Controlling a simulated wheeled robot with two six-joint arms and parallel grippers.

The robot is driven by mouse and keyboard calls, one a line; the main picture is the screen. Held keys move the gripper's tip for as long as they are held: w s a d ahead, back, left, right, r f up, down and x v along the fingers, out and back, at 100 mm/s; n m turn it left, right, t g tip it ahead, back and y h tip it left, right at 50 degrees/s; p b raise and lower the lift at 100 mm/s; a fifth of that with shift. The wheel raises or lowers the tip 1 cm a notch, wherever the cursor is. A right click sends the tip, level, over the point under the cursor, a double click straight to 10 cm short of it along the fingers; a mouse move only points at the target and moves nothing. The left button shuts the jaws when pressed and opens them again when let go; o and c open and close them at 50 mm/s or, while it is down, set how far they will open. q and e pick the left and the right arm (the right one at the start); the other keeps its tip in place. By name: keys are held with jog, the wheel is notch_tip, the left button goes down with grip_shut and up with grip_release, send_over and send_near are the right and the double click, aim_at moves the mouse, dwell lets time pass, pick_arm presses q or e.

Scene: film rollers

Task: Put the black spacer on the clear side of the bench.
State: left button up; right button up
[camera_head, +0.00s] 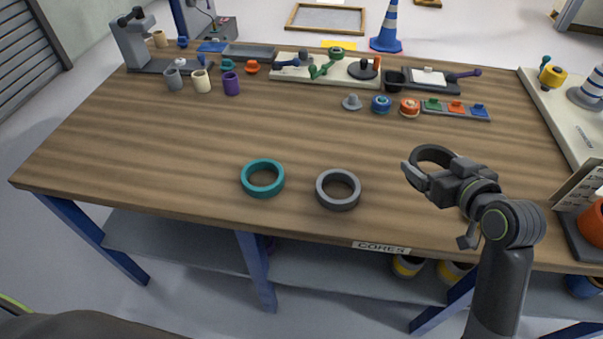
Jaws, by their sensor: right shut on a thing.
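The black spacer (432,149) is a dark ring held in my right gripper (417,176), above the right part of the wooden bench (190,140). The gripper is shut on it, and my gripper partly hides the ring's lower right side. A teal ring (262,193) and a grey ring (338,204) lie flat, apart from each other, near the bench's front middle. The held ring is to the right of both. My left gripper is not in view.
Cups, including a purple cup (231,84), stand at the back left. A cream board (355,80) and a tray with coloured parts (455,109) line the back. A cream panel (560,115) fills the right edge.

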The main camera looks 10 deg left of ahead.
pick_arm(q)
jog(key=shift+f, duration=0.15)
pick_arm(e)
jog(key=shift+w+a, duration=0.15)
jog(key=shift+w, duration=0.05)
jog(key=shift+f, duration=0.15)
send_over(414, 204)
notch_tip(414, 204, down, 5)
jog(key=shift+f+b, duration=0.2)
jog(key=shift+b, duration=0.25)
notch_tip(414, 204, down, 4)
jog(key=shift+r+b, duration=0.25)
jog(key=shift+b, duration=0.05)
jog(key=shift+f, duration=0.55)
jog(key=o, duration=0.9)
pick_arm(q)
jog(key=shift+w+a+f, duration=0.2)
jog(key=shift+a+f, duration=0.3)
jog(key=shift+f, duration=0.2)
